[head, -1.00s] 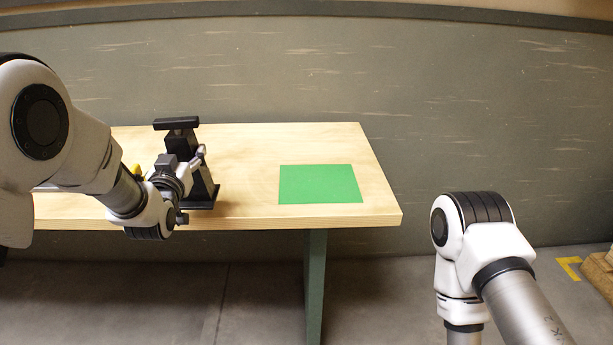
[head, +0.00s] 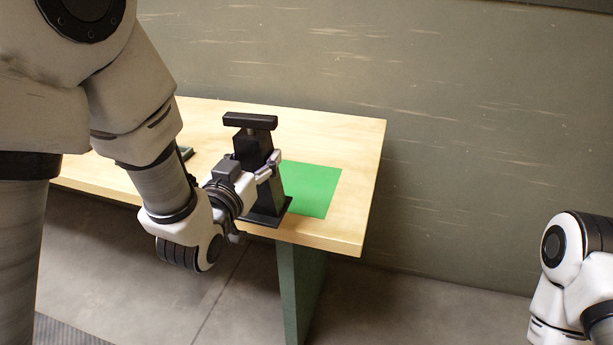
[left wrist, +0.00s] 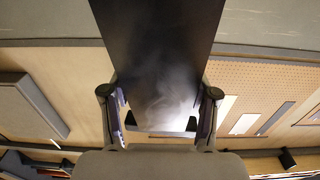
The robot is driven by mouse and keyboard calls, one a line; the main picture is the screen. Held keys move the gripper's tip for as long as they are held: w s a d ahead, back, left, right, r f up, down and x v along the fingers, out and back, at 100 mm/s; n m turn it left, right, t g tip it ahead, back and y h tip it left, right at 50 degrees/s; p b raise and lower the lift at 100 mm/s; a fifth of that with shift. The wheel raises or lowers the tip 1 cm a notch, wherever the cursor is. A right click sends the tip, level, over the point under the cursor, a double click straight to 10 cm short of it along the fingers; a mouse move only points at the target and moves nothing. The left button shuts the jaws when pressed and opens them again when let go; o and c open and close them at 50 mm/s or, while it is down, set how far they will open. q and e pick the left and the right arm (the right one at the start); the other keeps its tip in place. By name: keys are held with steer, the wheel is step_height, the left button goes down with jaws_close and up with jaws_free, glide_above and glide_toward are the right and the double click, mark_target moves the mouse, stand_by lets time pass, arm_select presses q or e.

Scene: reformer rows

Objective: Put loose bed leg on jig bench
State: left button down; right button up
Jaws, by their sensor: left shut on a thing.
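The loose bed leg (head: 251,146) is a black upright post with a flat foot plate and a crossbar on top. My left gripper (head: 263,168) is shut on its post. In the left wrist view, the dark leg (left wrist: 155,45) stands between the two fingers of my left gripper (left wrist: 162,112). The leg is by the front edge of the pale wooden bench (head: 347,145), in front of the green patch (head: 312,189) and partly hiding it. I cannot tell whether the foot plate touches the bench. My right gripper is out of view.
A small dark green item (head: 186,153) lies on the bench, partly behind my left arm. The right end of the bench is clear. A green bench leg (head: 300,285) stands below, and a grey wall (head: 470,130) is behind.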

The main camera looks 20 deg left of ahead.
arm_select(q)
steer(key=w+f+p, duration=0.1)
steer(key=w+f, duration=0.1)
steer(key=w, duration=0.5)
steer(key=w+d+f, duration=0.1)
steer(key=w+f, duration=0.2)
steer(key=w, duration=0.5)
steer(key=shift+w+d+p, duration=0.3)
steer(key=shift+p, duration=0.05)
steer(key=shift+c, duration=1.4)
jaws_free()
steer(key=s, duration=0.6)
steer(key=s+b, duration=0.1)
steer(key=s, duration=0.5)
steer(key=shift+s+a+r, duration=0.1)
steer(key=shift+a, duration=0.1)
